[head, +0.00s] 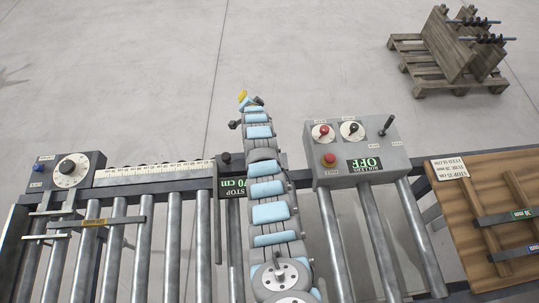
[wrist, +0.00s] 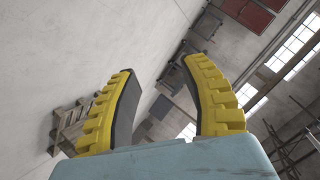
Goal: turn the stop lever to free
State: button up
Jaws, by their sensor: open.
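A sign reading STOP 70 cm (head: 232,188) stands at the right end of the white scale, left of my arm in the head view. A small dark knob (head: 226,158) sits just above it and looks like the stop lever. Its setting is too small to read. My gripper shows as a small yellow tip (head: 242,97) beyond the far edge of the machine, above and apart from the knob. In the wrist view my gripper (wrist: 158,75) has its two yellow, dark-padded fingers spread apart with nothing between them. The wrist view does not show the lever.
A grey control box (head: 362,150) with buttons, a black lever (head: 387,124) and an OFF display stands right of my arm. A dial box (head: 68,172) is at the left. Rollers (head: 203,245) fill the front. A pallet (head: 455,75) stands far right on otherwise open floor.

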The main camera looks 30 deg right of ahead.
jog(key=s+d+m+g+y+b, duration=0.2)
jog(key=s+d+m+g+y, duration=0.2)
jog(key=s+d+m+g, duration=0.3)
jog(key=s+a+r+m+g+y+b, duration=0.1)
jog(key=s+a+r+g+y, duration=0.15)
jog(key=s+r, duration=0.45)
jog(key=s+a+r+m+g+y+b, duration=0.1)
jog(key=s+a+r+m+g+y, duration=0.25)
jog(key=s, duration=0.55)
jog(key=shift+n+t, duration=0.85)
jog(key=shift+t, duration=0.05)
jog(key=p+x, duration=0.1)
jog(key=x, duration=0.4)
jog(key=p+x, duration=0.1)
jog(key=x, duration=0.4)
jog(key=p+x, duration=0.2)
jog(key=x, duration=0.3)
jog(key=shift+w+a+f, duration=0.25)
jog(key=shift+f, duration=0.1)
grip_shut()
